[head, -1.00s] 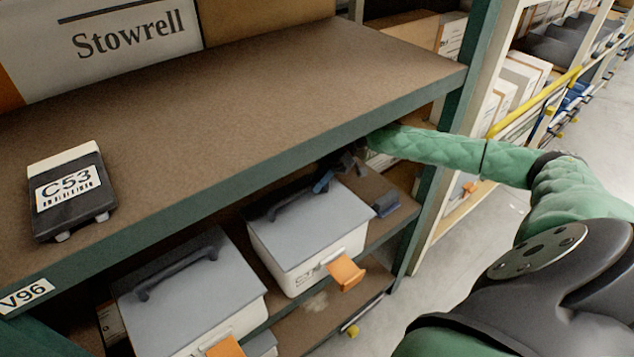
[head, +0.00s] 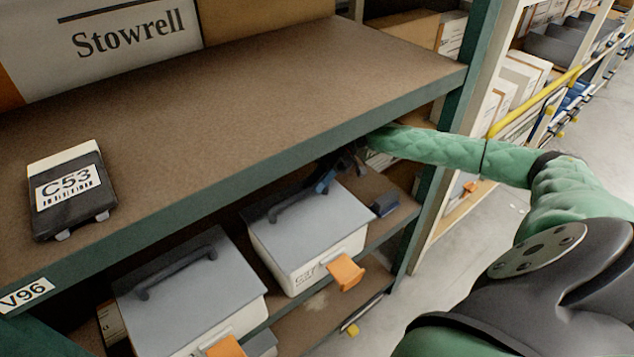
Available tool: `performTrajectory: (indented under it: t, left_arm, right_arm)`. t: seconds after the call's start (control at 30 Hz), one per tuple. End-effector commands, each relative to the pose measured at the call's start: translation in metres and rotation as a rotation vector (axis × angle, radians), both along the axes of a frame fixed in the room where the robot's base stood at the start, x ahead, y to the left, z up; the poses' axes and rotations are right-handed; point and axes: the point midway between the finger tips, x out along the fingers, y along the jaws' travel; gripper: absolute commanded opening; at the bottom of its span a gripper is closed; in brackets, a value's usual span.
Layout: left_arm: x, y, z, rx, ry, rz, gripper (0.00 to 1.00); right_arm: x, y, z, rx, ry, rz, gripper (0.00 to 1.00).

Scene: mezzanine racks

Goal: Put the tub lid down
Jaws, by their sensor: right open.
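Two white tubs with flat grey lids stand on the shelf below the top board. The right tub (head: 306,273) has its grey lid (head: 318,221) lying on it, with a dark handle along the lid's left part. My right gripper (head: 322,184) is open, at the far end of the handle, partly in the shadow under the top shelf edge. Whether it touches the handle I cannot tell. The left tub's lid (head: 200,291) also lies flat, with a dark handle. Both tubs have an orange front latch. My left gripper is not in view.
The brown top shelf (head: 270,95) with its green edge overhangs the tubs and my right forearm. A black C53 device (head: 72,192) lies on it, and a Stowrell box (head: 110,40) stands behind. A green rack post (head: 461,100) is close to my right arm.

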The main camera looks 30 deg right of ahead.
Motion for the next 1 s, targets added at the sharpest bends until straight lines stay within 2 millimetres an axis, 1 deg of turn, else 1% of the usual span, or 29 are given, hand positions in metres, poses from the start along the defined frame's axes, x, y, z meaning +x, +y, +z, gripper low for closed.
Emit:
performTrajectory:
  t: [0.07, 0.17, 0.23, 0.3, 0.37, 0.57, 0.9, 1.0]
  left_arm:
    - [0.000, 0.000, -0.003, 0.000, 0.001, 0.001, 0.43]
    - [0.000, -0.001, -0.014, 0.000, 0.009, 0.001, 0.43]
    - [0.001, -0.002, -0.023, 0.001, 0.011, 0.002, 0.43]
    - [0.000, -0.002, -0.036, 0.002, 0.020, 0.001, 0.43]
    - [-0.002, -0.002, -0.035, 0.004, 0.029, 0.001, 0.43]
    - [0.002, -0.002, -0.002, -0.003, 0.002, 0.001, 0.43]
    - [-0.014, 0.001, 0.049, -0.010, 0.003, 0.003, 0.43]
    - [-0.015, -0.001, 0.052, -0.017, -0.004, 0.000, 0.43]
  right_arm:
    - [0.000, 0.000, 0.004, -0.001, 0.000, 0.001, 0.41]
    - [0.000, 0.000, 0.008, 0.000, 0.000, 0.000, 0.41]
    - [0.001, 0.000, 0.011, 0.000, -0.001, 0.000, 0.41]
    - [0.001, -0.003, 0.010, 0.000, 0.000, -0.001, 0.41]
    - [0.002, -0.006, 0.010, 0.000, 0.000, -0.001, 0.41]
    - [0.006, -0.017, 0.014, 0.000, 0.000, -0.001, 0.41]
    - [0.015, -0.048, 0.024, 0.000, 0.000, -0.001, 0.41]
    - [0.018, -0.059, 0.027, -0.001, -0.001, -0.002, 0.41]
